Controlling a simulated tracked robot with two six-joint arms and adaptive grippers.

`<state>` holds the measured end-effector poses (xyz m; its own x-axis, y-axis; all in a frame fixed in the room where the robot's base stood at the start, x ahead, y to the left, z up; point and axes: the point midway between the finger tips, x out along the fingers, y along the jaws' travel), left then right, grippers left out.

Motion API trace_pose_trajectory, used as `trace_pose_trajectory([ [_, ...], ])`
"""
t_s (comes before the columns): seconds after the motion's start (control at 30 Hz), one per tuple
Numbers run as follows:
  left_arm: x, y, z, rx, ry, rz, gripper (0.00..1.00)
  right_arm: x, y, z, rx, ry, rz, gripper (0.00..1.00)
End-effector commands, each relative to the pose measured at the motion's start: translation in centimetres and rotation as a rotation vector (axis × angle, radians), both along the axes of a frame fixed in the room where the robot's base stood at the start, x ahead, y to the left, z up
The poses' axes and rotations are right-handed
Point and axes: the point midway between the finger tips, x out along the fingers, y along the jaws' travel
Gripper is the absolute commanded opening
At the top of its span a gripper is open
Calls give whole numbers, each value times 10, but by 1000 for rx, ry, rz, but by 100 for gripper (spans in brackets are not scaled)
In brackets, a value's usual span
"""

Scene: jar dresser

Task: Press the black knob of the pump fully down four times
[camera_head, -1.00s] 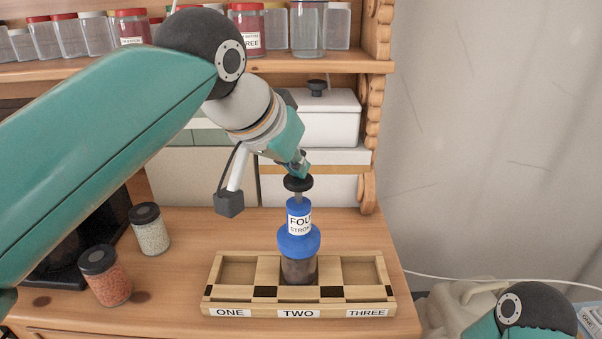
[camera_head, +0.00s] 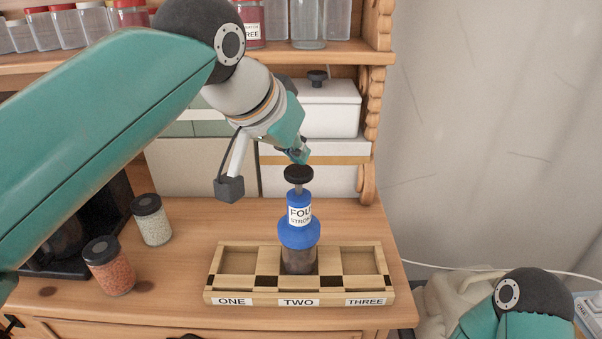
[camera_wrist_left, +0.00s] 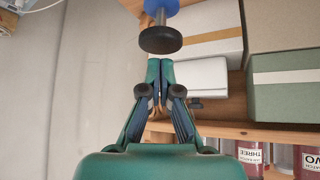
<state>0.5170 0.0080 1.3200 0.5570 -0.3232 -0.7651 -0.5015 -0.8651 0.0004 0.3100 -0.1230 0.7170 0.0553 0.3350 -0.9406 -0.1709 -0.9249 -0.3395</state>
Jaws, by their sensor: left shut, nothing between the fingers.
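The pump (camera_head: 299,232) has a blue body with a white label and a dark lower part. It stands upright in the middle compartment, labelled TWO, of a wooden rack (camera_head: 378,297). Its round black knob (camera_head: 298,174) sits raised on a short grey stem. The knob also shows in the left wrist view (camera_wrist_left: 160,40). My left gripper (camera_head: 302,158) is shut and empty, with its tips just above the knob; I cannot tell whether they touch it. The shut fingertips show in the left wrist view (camera_wrist_left: 160,66). My right gripper is not in view; only part of that arm shows at the lower right.
Two jars, one with pale contents (camera_head: 152,222) and one with orange contents (camera_head: 110,268), stand left of the rack. A white lidded box (camera_head: 332,110) is behind the pump. Shelves with jars are above.

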Motion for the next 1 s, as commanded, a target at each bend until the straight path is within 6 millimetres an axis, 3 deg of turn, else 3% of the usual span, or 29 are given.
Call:
trace_pose_trajectory([
  [1.0,0,0,-32,2,3,0,0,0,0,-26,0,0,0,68],
])
